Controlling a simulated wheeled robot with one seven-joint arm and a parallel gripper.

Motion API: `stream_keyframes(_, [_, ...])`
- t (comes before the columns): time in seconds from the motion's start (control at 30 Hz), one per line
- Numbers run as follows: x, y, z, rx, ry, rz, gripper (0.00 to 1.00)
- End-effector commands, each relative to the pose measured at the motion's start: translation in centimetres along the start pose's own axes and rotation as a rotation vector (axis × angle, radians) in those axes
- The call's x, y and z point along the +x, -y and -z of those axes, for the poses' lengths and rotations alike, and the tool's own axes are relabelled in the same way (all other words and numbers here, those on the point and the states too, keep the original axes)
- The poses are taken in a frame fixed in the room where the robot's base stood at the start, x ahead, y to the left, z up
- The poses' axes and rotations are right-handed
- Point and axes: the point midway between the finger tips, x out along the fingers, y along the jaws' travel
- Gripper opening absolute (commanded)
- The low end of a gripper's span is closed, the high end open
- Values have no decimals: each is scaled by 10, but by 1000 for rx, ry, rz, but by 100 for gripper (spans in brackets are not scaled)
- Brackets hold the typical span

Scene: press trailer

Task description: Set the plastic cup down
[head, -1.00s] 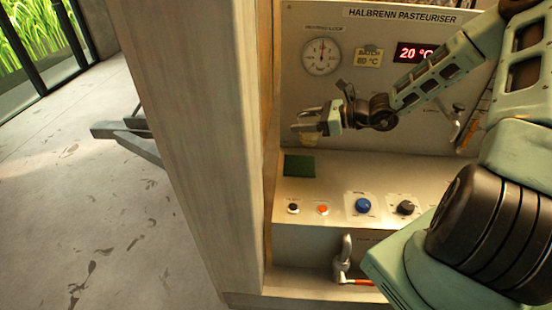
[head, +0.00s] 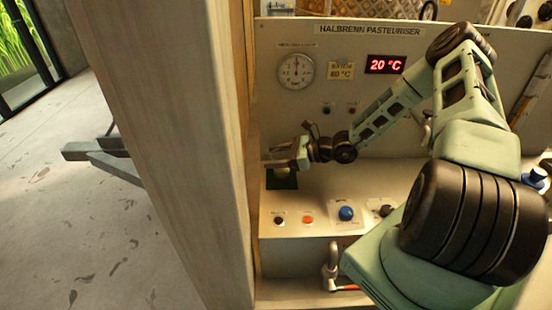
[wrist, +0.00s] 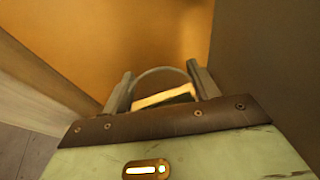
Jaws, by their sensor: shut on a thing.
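My gripper (head: 280,160) is at the left end of the pasteuriser's ledge, just over the dark green pad (head: 282,182). In the wrist view, the two fingers (wrist: 162,88) stand on either side of the plastic cup, whose thin, clear curved rim (wrist: 165,69) shows between them. My gripper is shut on the cup. In the head view, a small pale patch under the fingers seems to be the cup (head: 282,172); most of it is hidden or too faint. I cannot tell whether its bottom touches the pad.
A wooden post (head: 150,130) stands close on the left of my gripper. Black, orange and blue buttons (head: 346,213) line the ledge's front. The panel with a dial (head: 295,70) and red display (head: 385,64) rises behind. A lever tap (head: 331,268) sits below.

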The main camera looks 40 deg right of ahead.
Motion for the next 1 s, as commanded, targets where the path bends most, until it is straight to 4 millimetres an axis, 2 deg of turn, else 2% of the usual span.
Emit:
stream_keyframes(0.2, [5,0,15,0,1,1,33])
stream_keyframes(0.57, [6,0,19,0,1,1,33])
stream_keyframes(0.6, [6,0,19,0,0,1,65])
stream_keyframes(0.67, [6,0,18,0,0,1,82])
stream_keyframes(1.0, [4,0,14,-1,0,1,82])
